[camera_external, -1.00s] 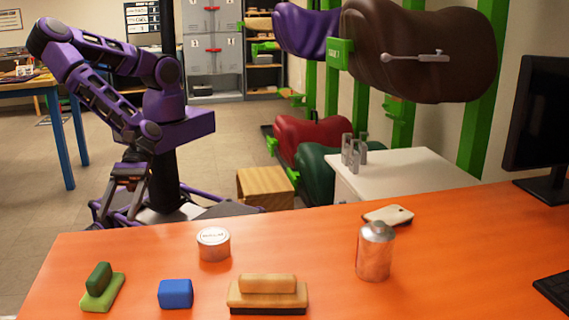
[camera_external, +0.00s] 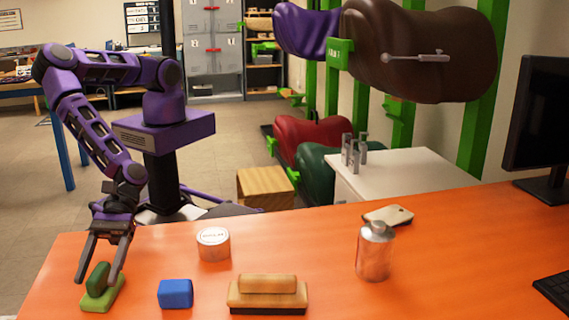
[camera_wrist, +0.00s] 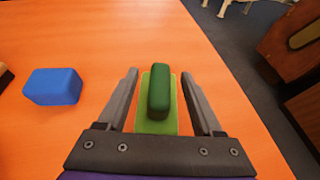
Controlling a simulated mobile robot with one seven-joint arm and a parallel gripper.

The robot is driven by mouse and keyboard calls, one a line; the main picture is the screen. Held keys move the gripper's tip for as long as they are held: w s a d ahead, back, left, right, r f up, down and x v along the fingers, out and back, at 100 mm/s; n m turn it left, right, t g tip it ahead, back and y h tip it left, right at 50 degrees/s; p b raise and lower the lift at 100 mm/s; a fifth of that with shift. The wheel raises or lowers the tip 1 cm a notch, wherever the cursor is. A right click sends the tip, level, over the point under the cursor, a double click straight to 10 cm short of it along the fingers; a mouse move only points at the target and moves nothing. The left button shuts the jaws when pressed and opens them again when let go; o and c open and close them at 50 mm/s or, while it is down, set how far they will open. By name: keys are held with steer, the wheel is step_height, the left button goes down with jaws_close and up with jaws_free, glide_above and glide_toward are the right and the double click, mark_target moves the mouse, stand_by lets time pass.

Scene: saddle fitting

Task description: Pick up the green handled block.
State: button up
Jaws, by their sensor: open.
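The green handled block has a light green base (camera_external: 104,294) and a dark green upright handle (camera_external: 97,279). It sits on the orange table near its left end. My gripper (camera_external: 97,280) is open and points down over the block, with one finger on each side of the handle. In the wrist view, the handle (camera_wrist: 159,91) lies between the two spread fingers (camera_wrist: 160,90), with a gap on both sides. The light green base (camera_wrist: 157,126) shows under it. I cannot tell exactly how high the fingertips are above the base.
A blue block (camera_external: 175,294) lies on the orange table (camera_external: 330,260) right of the green block. The table's left edge is close to the green block.

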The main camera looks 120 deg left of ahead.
steer(key=shift+w+d+f, duration=0.1)
steer(key=shift+w+d, duration=0.05)
steer(key=shift+d, duration=0.05)
jaws_close()
stand_by(0.4)
